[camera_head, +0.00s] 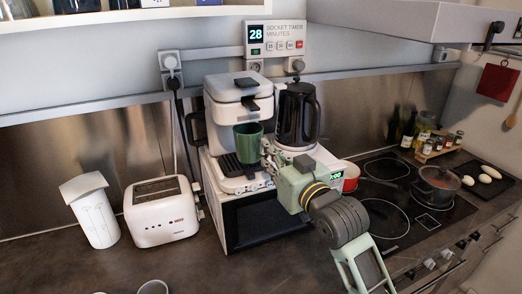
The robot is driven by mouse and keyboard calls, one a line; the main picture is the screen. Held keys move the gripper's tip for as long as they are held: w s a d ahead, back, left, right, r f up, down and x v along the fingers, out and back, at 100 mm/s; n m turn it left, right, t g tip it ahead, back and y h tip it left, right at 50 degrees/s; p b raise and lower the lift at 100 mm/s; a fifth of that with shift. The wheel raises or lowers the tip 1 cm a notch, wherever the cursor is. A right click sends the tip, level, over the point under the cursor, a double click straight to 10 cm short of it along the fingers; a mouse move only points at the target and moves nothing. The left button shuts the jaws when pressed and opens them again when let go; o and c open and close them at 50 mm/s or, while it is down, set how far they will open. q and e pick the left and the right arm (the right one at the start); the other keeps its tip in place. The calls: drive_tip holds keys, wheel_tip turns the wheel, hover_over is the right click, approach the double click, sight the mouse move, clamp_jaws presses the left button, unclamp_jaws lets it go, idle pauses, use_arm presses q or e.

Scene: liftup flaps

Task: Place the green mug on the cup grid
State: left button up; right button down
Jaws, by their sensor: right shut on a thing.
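The green mug (247,146) is upright at the front of the white coffee machine (228,88). The dark cup grid (229,166) is the slatted tray at the machine's foot, partly hidden by the mug. The mug appears at or just above the grid; I cannot tell whether it touches. My right gripper (266,153) comes in from the lower right and is shut on the mug's right side. Its fingertips are small and partly hidden. My left gripper is not in view.
The coffee machine and a black kettle (298,116) stand on a microwave (265,218). A toaster (161,213) and a white container (92,212) stand left. A pot (438,184) sits on the hob at right.

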drive_tip(key=w+f+p, duration=0.1)
drive_tip(key=w+a+f+p, duration=0.1)
drive_tip(key=w, duration=0.1)
drive_tip(key=w+a+f+p, duration=0.1)
drive_tip(key=w, duration=0.1)
drive_tip(key=shift+f, duration=0.15)
drive_tip(key=shift+f, duration=0.15)
drive_tip(key=c, duration=1.9)
unclamp_jaws()
drive_tip(key=shift+o, duration=0.2)
drive_tip(key=shift+f, duration=0.1)
drive_tip(key=shift+s, duration=0.1)
